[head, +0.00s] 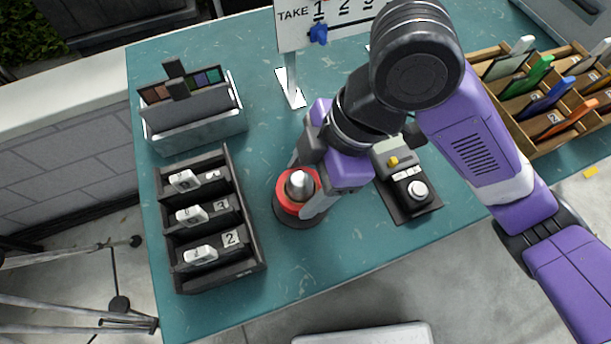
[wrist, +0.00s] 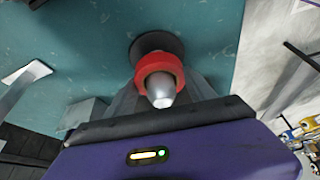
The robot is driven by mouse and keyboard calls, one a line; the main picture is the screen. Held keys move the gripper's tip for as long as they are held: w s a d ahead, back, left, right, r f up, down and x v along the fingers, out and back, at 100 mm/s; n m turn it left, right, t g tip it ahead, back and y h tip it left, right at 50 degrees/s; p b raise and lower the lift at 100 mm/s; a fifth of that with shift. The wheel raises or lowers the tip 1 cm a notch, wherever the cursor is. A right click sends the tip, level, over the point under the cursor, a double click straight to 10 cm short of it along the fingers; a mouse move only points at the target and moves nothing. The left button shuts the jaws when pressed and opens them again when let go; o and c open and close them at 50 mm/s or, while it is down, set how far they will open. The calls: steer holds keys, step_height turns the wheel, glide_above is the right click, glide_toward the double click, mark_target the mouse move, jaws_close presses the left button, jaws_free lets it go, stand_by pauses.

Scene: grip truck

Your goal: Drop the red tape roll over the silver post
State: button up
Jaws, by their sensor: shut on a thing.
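The red tape roll (head: 284,198) is around the silver post (head: 299,183) in the head view, with the post's rounded tip showing above it. In the wrist view the red roll (wrist: 160,64) rings the silver post (wrist: 161,92), and its tip pokes through the hole. The post's dark round base (wrist: 150,43) lies beyond the roll, apparently with a gap between them. My gripper (head: 304,187) reaches down from the upper right, with a finger on either side of the roll, shut on it. Part of the roll is hidden by the near finger.
A dark slotted rack (head: 257,262) with white tags stands left of the post. A grey box of swatches (head: 205,132) is behind it. A control box (head: 408,205) with a white knob is to the right. A sign (head: 293,35) stands behind. Teal table is clear in front.

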steer(key=shift+f+b, duration=1.15)
steer(key=shift+f, duration=0.3)
steer(key=o, duration=1.5)
steer(key=shift+r, duration=0.1)
steer(key=shift+r, duration=0.1)
steer(key=p+v, duration=0.1)
steer(key=v, duration=0.6)
steer(key=shift+d+r+p, duration=0.15)
steer(key=shift+r+p, duration=0.1)
steer(key=shift+p, duration=0.05)
steer(key=shift+s, duration=0.1)
